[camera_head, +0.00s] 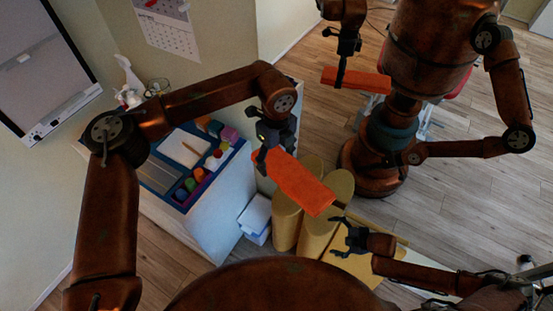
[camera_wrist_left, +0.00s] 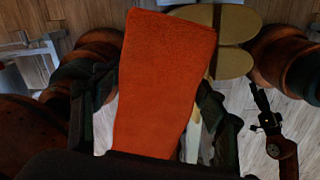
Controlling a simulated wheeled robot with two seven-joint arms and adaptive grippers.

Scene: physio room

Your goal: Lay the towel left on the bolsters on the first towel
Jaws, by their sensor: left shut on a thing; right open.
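An orange towel (camera_head: 303,186) hangs out from my left gripper (camera_head: 262,152), which is shut on its near-cabinet end. The towel is held slanting, and in the head view it overlaps the tan bolsters (camera_head: 285,222); whether it touches them I cannot tell. In the left wrist view the towel (camera_wrist_left: 165,75) fills the middle between the fingers of the left gripper (camera_wrist_left: 152,108). My right gripper (camera_head: 338,236) is open and empty beside the bolsters. A second orange-red towel (camera_head: 358,80) shows under another robot's gripper; I cannot tell whether that gripper holds it.
Another copper-coloured robot (camera_head: 430,45) stands behind the bolsters. A white cabinet (camera_head: 222,205) at left carries a blue tray (camera_head: 212,176) with a notepad and several coloured items. A small white box (camera_head: 256,216) stands beside the cabinet. Wooden floor (camera_head: 470,205) is open at right.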

